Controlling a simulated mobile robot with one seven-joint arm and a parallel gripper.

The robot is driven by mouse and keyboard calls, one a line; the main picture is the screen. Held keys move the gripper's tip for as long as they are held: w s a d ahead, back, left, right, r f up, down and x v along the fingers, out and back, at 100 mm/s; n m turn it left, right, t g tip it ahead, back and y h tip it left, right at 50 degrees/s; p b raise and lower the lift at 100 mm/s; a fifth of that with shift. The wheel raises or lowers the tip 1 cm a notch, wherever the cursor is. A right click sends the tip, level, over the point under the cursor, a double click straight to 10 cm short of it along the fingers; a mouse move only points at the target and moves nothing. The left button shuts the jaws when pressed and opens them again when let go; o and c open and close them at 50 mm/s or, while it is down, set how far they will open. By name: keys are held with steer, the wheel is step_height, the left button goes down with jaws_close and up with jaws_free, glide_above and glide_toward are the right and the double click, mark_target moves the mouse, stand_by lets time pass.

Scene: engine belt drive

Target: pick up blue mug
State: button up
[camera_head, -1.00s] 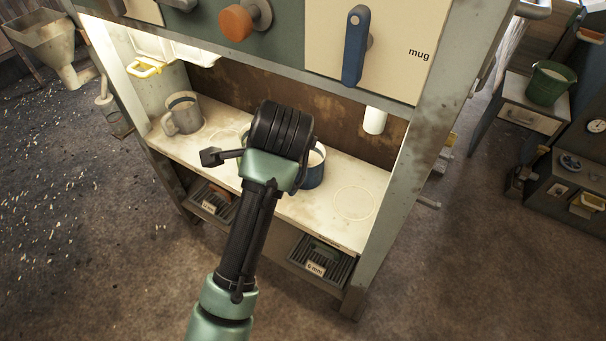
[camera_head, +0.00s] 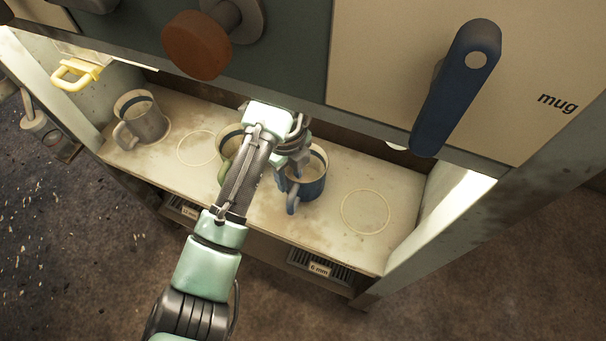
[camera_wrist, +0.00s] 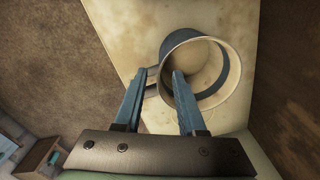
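The blue mug (camera_head: 311,186) stands upright on the pale shelf, with its handle (camera_head: 291,203) toward the front left. In the head view my gripper (camera_head: 292,168) is at the mug's left side and partly covers it. In the wrist view the mug (camera_wrist: 228,72) shows from above, with a pale rim and a dark band inside. My gripper (camera_wrist: 162,75) is open there. One finger is left of the handle and the other overlaps the mug's near-left rim. I cannot tell whether either finger touches the mug.
A green mug (camera_head: 225,172) stands just left, mostly behind my arm. A grey mug (camera_head: 148,125) stands at the shelf's left end. An empty ring mark (camera_head: 366,212) lies to the right. The panel with a blue lever (camera_head: 455,90) overhangs the shelf.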

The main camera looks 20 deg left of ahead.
mark_target(292, 195)
steer(key=f+b, duration=0.1)
steer(key=f, duration=0.3)
steer(key=shift+w+f+b, duration=0.2)
steer(key=shift+f+b, duration=0.2)
jaws_close()
steer(key=shift+r, duration=0.1)
stand_by(0.9)
